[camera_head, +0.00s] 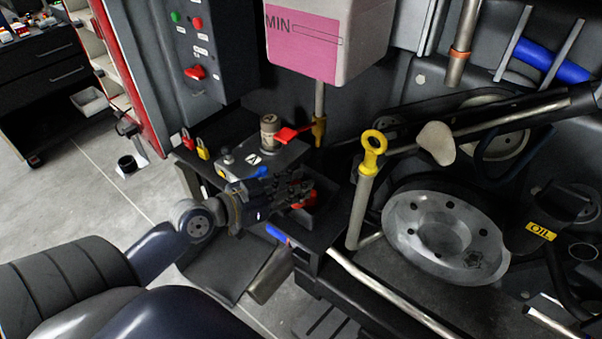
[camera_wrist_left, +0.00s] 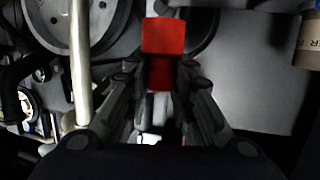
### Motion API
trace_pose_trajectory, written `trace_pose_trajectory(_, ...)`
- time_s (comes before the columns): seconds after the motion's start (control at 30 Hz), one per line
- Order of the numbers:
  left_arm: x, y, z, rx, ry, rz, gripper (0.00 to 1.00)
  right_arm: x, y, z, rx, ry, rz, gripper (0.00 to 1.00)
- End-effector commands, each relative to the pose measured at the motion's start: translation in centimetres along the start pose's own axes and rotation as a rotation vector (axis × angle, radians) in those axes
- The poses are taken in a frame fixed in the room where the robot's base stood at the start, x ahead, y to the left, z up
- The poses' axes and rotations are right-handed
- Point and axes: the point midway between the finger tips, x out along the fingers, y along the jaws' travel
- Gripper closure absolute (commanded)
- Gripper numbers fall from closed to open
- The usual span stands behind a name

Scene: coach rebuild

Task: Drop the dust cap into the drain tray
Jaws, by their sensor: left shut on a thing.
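My left gripper (camera_head: 300,192) is shut on a red piece, the dust cap (camera_head: 309,201), in the middle of the head view. In the left wrist view the red dust cap (camera_wrist_left: 163,38) sticks out beyond the fingertips (camera_wrist_left: 160,88), with its lower part between them. The gripper and cap are over a dark, open-looking box (camera_head: 322,220), which looks like the drain tray. The arm hides much of it, and I cannot tell the gap between cap and tray. My right gripper is not in view.
A grey panel with a small can (camera_head: 269,131) and a red lever (camera_head: 291,133) stands just behind the gripper. A yellow-topped dipstick tube (camera_head: 361,200) rises to the right, beside a round metal wheel (camera_head: 445,235). A white tank (camera_head: 325,40) hangs above.

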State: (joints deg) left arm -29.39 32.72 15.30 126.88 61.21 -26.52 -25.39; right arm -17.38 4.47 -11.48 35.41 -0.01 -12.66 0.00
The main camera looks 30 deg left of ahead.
Motion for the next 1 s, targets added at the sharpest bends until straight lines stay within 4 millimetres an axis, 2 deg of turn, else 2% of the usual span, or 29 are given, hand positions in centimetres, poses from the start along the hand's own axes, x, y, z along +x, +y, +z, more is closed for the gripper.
trace_pose_trajectory(0.2,3.4,-3.4,-0.6,0.001,0.002,-0.002,1.00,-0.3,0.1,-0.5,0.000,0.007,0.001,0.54)
trace_pose_trajectory(0.4,5.3,-5.2,-0.7,0.000,0.000,0.000,1.00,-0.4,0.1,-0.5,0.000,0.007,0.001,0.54)
trace_pose_trajectory(0.53,5.8,-5.6,-0.5,-0.001,-0.001,0.001,1.00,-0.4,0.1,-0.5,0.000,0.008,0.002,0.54)
trace_pose_trajectory(0.8,6.5,-5.6,2.5,-0.002,-0.002,0.000,1.00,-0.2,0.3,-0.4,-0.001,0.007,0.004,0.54)
trace_pose_trajectory(1.0,6.5,-5.6,2.7,0.000,-0.001,0.000,1.00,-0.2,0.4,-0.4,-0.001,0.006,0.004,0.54)
